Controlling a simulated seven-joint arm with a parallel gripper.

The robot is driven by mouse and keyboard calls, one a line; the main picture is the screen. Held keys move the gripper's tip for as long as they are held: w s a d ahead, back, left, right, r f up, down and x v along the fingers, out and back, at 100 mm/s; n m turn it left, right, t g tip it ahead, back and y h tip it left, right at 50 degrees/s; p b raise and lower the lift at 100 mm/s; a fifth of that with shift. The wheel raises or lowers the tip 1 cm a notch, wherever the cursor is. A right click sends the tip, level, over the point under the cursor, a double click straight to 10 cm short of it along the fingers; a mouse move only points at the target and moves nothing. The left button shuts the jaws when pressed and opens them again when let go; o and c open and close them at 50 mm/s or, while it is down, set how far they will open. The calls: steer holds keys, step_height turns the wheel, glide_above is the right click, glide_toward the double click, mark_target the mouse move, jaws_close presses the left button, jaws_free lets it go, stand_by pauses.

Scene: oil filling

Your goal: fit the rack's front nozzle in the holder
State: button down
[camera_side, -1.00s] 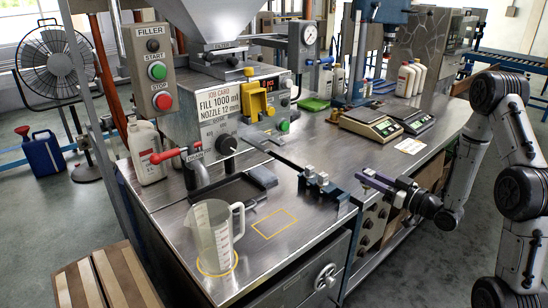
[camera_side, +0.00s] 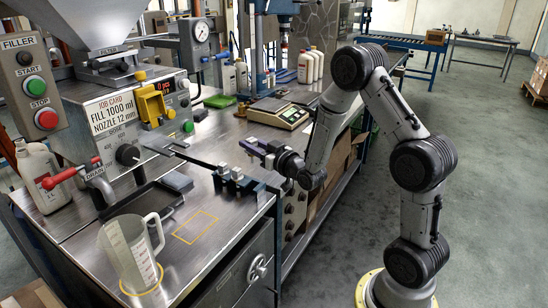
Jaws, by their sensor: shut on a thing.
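My gripper (camera_side: 262,151) is above and to the right of the small dark blue rack (camera_side: 246,187), clear of it. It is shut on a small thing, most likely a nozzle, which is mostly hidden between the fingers. The rack stands at the bench's right edge with small metal pieces (camera_side: 223,168) on top. A yellow fitting (camera_side: 151,104), which may be the holder, is on the front of the filler machine (camera_side: 105,148), left of and beyond my gripper. I cannot make out the holder's opening.
A clear measuring jug (camera_side: 128,250) stands at the bench's front, near an empty yellow outlined square (camera_side: 195,227). A dark tray (camera_side: 143,204) lies under the drain. A thin dark bar (camera_side: 188,157) lies between machine and rack. Scales (camera_side: 279,113) and bottles stand farther back.

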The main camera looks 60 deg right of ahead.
steer(key=w+a+r+n+y, duration=0.2)
steer(key=a+r, duration=0.3)
steer(key=a, duration=0.5)
steer(key=w+a+r+n+y, duration=0.1)
steer(key=w+a+r+y, duration=0.15)
steer(key=a+r, duration=0.45)
steer(key=w+a+f, duration=0.2)
steer(key=w+f, duration=0.2)
steer(key=w, duration=0.2)
steer(key=shift+f+t, duration=0.15)
steer(key=shift+t, duration=0.15)
stand_by(0.4)
steer(key=shift+f, duration=0.1)
stand_by(0.3)
steer(key=c, duration=0.5)
jaws_free()
